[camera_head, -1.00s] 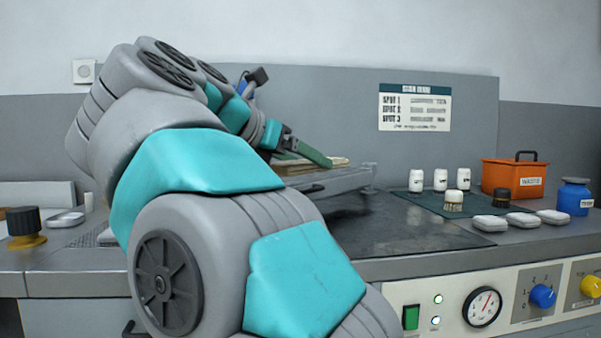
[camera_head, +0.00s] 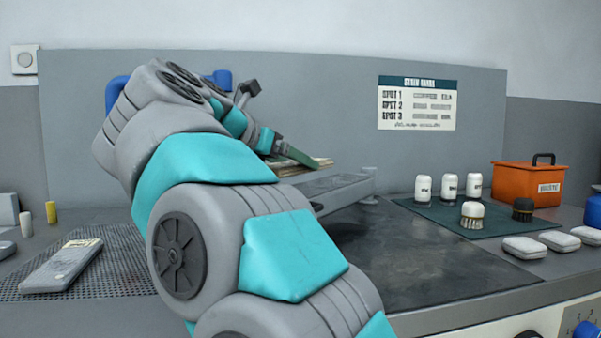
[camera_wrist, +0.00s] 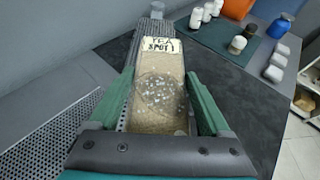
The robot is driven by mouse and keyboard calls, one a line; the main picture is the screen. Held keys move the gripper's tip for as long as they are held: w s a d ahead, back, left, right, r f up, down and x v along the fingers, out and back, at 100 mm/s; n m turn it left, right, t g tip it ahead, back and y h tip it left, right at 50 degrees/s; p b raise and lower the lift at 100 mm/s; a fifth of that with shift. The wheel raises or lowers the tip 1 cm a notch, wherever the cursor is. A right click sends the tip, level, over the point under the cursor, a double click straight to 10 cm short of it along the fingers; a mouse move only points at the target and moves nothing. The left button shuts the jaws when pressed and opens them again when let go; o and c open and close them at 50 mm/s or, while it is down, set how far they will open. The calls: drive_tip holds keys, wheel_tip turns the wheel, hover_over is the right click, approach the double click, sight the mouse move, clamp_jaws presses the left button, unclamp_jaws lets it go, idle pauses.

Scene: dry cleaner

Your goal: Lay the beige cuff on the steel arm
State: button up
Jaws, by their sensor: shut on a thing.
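The beige cuff (camera_wrist: 159,100) is a flat fabric piece with a white label reading "TEA SPOT 1" and a dark round stain with white specks. My gripper (camera_wrist: 160,78) is shut on it, with a green finger along each long side. In the head view the cuff (camera_head: 306,166) shows at my gripper (camera_head: 296,158), over the steel arm (camera_head: 345,187). In the wrist view the far end of the steel arm (camera_wrist: 157,9) shows beyond the label. The cuff hides most of the arm's top; I cannot tell whether they touch.
A perforated panel (camera_head: 120,262) with a flat grey block (camera_head: 62,266) lies at the left. White bottles (camera_head: 449,187) and brushes (camera_head: 473,213) stand on a green mat (camera_head: 425,209) at the right, near an orange box (camera_head: 528,183). The dark worktop (camera_head: 430,265) in front is clear.

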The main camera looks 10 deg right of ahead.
drive_tip(key=p, duration=0.1)
hover_over(303, 189)
drive_tip(key=shift+s+f, duration=0.15)
drive_tip(key=shift+f, duration=1.9)
drive_tip(key=shift+f, duration=0.15)
drive_tip(key=o, duration=1.2)
drive_tip(key=shift+c, duration=0.2)
